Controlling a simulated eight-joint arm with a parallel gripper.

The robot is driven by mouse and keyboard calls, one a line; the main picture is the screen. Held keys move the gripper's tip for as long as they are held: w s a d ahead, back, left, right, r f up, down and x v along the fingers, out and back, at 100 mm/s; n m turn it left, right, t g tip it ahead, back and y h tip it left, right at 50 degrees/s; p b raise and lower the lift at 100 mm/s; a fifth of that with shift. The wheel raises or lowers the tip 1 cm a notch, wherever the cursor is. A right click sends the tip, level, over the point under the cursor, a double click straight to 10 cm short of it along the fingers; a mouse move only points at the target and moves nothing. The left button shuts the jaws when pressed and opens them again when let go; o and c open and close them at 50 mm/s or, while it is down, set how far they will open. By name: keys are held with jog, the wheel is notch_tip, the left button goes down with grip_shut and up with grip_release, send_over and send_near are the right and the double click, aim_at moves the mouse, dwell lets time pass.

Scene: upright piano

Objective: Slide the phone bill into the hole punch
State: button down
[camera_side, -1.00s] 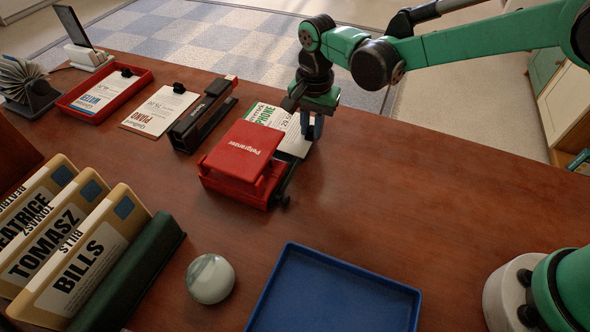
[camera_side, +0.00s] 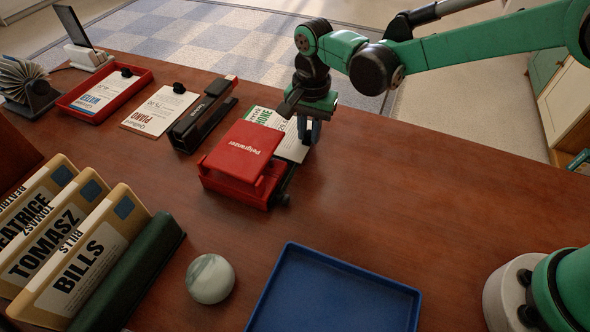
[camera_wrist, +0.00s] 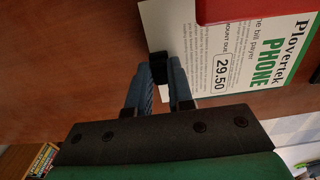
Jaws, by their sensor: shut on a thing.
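The phone bill (camera_side: 290,146) is a white sheet with green print, lying on the far side of the red hole punch (camera_side: 238,151). The punch hides the bill's near edge in the side view, so I cannot tell how deep it sits in the slot. In the wrist view the bill (camera_wrist: 222,60) reads "PHONE" and "29.50", and the red punch (camera_wrist: 245,9) overlaps its upper edge. My gripper (camera_side: 309,131) has blue fingers, also in the wrist view (camera_wrist: 160,78), shut on a black clip (camera_wrist: 159,67) at the bill's side edge.
A black stapler (camera_side: 202,117) stands left of the punch, with the piano bill (camera_side: 158,108) and a red tray (camera_side: 105,98) beyond. A blue tray (camera_side: 335,252), a round paperweight (camera_side: 210,279) and a file holder (camera_side: 83,262) are nearer.

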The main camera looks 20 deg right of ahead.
aim_at(297, 162)
jog(key=shift+s+a, duration=0.4)
jog(key=shift+s+a, duration=0.2)
jog(key=shift+a, duration=0.05)
dwell(0.5)
jog(key=shift+s+a, duration=0.5)
jog(key=shift+s+a, duration=0.2)
dwell(0.6)
jog(key=shift+s+a, duration=0.45)
jog(key=shift+c, duration=1.2)
grip_release()
